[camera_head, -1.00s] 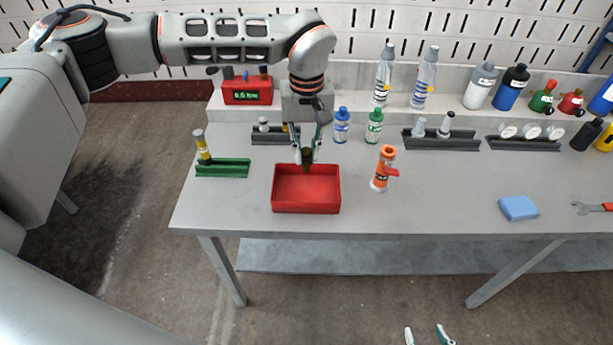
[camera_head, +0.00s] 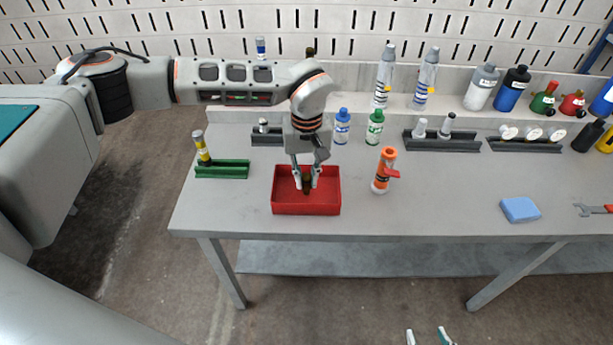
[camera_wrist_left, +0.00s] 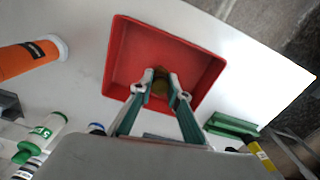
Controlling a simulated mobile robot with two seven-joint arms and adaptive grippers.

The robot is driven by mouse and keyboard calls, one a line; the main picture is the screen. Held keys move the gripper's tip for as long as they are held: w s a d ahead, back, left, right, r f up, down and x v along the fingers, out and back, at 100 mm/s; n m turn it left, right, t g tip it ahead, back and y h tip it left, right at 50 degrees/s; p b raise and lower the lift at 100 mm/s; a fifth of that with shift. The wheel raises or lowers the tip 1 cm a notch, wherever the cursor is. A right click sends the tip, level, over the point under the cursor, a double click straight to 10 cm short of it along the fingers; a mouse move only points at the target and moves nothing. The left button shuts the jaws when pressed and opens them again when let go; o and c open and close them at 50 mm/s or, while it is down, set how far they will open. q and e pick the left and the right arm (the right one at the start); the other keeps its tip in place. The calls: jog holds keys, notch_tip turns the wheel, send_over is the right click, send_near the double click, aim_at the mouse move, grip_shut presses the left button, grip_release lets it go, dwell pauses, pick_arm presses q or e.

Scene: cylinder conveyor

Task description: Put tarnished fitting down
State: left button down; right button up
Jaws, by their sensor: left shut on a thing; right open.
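The tarnished fitting (camera_head: 306,184) is a small dark olive-brown piece. My left gripper (camera_head: 307,185) is shut on it and points down inside the red tray (camera_head: 306,208). In the left wrist view the fitting (camera_wrist_left: 160,84) sits between the two fingertips, over the tray floor (camera_wrist_left: 140,60). I cannot tell whether the fitting touches the floor. My right gripper (camera_head: 426,337) shows only as two fingertips at the bottom edge, open and empty, in front of the table.
An orange bottle (camera_head: 384,171) stands just right of the tray. A green rack (camera_head: 222,169) with a yellow-banded cylinder is on the left. Blue and green bottles (camera_head: 375,127) stand behind. A blue sponge (camera_head: 519,209) lies right, with free table between.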

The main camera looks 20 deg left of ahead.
aim_at(307, 176)
pick_arm(q)
jog(key=c, duration=1.9)
grip_release()
jog(key=shift+f, duration=0.15)
notch_tip(307, 176, up, 12)
jog(key=shift+r+p, duration=0.2)
jog(key=shift+p, duration=0.15)
